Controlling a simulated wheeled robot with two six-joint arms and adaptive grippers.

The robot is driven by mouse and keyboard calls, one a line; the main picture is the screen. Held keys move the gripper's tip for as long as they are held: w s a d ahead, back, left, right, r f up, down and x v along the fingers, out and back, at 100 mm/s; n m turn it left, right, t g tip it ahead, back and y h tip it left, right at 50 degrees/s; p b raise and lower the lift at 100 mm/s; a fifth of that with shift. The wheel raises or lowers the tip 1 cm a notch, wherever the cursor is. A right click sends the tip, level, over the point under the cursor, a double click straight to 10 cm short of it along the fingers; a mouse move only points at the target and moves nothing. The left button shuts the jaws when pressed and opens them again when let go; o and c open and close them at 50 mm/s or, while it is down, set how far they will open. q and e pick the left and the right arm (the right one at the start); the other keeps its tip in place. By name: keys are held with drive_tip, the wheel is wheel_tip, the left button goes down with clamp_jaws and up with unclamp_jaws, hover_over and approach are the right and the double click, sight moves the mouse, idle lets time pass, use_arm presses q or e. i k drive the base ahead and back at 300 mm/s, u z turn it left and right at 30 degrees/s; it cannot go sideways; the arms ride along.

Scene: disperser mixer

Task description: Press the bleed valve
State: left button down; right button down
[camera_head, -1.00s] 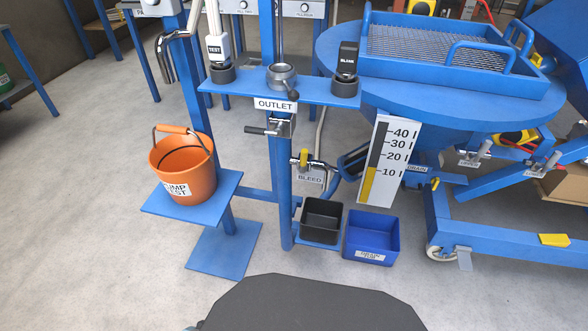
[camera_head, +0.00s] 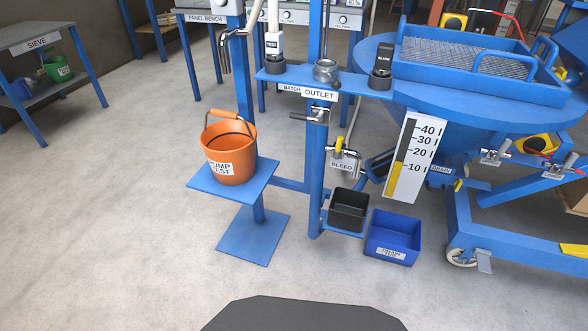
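The bleed valve (camera_head: 339,145) is a small metal tap with a yellow handle and a label reading BLEED (camera_head: 342,164). It sits on the blue stand, right of the post and below the OUTLET label (camera_head: 318,94). A black open bin (camera_head: 348,211) stands under it on a small blue plate. Neither of my grippers is in view, so I cannot see whether either is open or shut.
An orange bucket (camera_head: 231,152) stands on a blue platform (camera_head: 217,186) left of the post. A blue bin (camera_head: 392,238) is on the floor to the right. The floor in front is clear.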

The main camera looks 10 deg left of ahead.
sight(336, 156)
drive_tip(key=u, duration=0.4)
drive_tip(key=k, duration=0.9)
drive_tip(key=u, duration=0.5)
drive_tip(key=i, duration=0.9)
drive_tip(key=z, duration=0.45)
drive_tip(key=i, duration=0.7)
drive_tip(key=z, duration=0.4)
